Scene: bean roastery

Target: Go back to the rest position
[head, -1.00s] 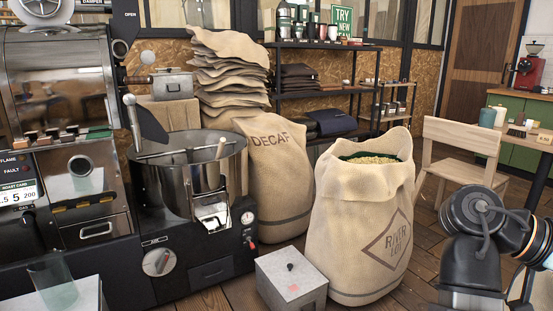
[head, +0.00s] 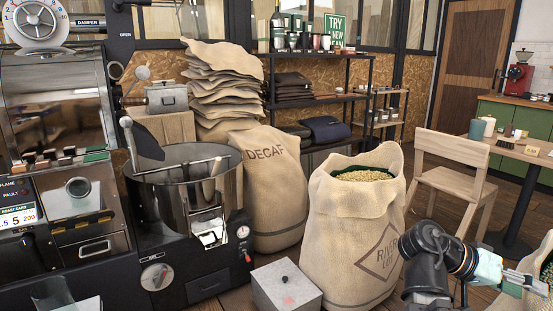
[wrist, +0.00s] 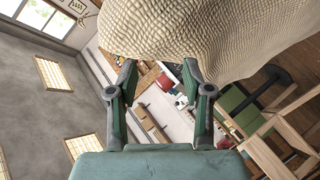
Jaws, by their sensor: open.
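My gripper (head: 538,284) is at the lower right of the head view, beside a burlap sack (head: 540,258) cut off by the right edge. In the wrist view my gripper (wrist: 160,80) has its two fingers spread apart, with nothing between them. Burlap cloth (wrist: 200,35) fills the top of that view, close beyond the fingertips; I cannot tell whether they touch it. The wrist picture is tilted, with a wall and windows on the left.
An open River Lot sack of beans (head: 345,235) stands left of my arm. A grey box (head: 287,288) sits on the floor before it. A wooden chair (head: 450,150) and table (head: 515,150) are behind my arm. The roaster (head: 80,190) and DECAF sack (head: 275,185) are further left.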

